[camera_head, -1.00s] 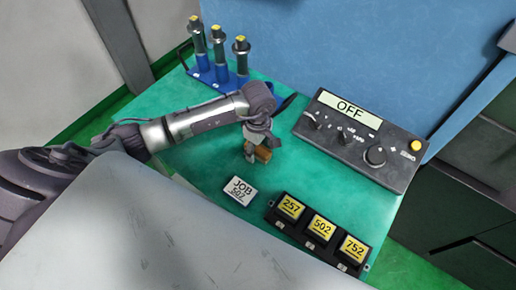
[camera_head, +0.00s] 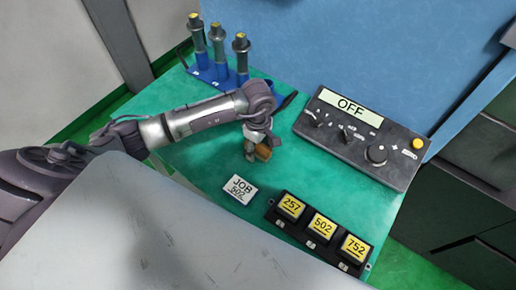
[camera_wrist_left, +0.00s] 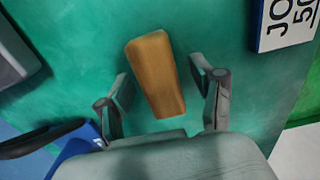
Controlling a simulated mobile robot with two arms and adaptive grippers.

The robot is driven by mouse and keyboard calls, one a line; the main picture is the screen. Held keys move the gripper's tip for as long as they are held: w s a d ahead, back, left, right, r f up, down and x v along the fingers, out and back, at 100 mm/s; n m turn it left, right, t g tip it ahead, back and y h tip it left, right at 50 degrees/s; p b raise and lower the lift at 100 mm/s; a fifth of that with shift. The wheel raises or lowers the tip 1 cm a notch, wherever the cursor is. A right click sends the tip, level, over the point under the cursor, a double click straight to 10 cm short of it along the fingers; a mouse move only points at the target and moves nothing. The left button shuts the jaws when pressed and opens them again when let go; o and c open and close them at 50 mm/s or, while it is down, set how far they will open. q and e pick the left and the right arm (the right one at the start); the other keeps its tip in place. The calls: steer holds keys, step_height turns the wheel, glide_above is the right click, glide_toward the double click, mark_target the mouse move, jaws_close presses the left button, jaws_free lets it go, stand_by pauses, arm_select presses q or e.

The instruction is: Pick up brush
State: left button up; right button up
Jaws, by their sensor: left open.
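A tan wooden block (camera_wrist_left: 155,75), which I take to be the brush, stands out from the green table top in the left wrist view. It also shows in the head view (camera_head: 263,152), partly hidden by my gripper. No bristles are visible. My left gripper (camera_head: 253,148) is open and points down at it. In the left wrist view, one finger of the left gripper (camera_wrist_left: 161,86) is on each side of the block, with gaps between. My right gripper is not in view.
A blue rack (camera_head: 221,74) with several dark cylinders stands behind the arm. A control box (camera_head: 360,140) reading OFF is at the right. A JOB 502 card (camera_head: 240,189) and a black tray (camera_head: 318,236) with yellow-labelled blocks lie in front.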

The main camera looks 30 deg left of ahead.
arm_select(q)
jaws_close()
stand_by(0.3)
steer(key=shift+r+p, duration=0.35)
steer(key=shift+p, duration=0.1)
steer(key=shift+w+r+b, duration=0.1)
steer(key=shift+r+b, duration=0.1)
steer(key=shift+b, duration=0.1)
step_height(320, 180, up, 3)
steer(key=shift+r+b, duration=0.1)
steer(key=shift+b, duration=0.65)
steer(key=d+r+b, duration=0.3)
steer(key=d+r, duration=0.4)
steer(key=d, duration=0.4)
steer(key=shift+w+d+r+b, duration=0.15)
steer(key=shift+w+d+b, duration=0.15)
steer(key=shift+w+b, duration=0.15)
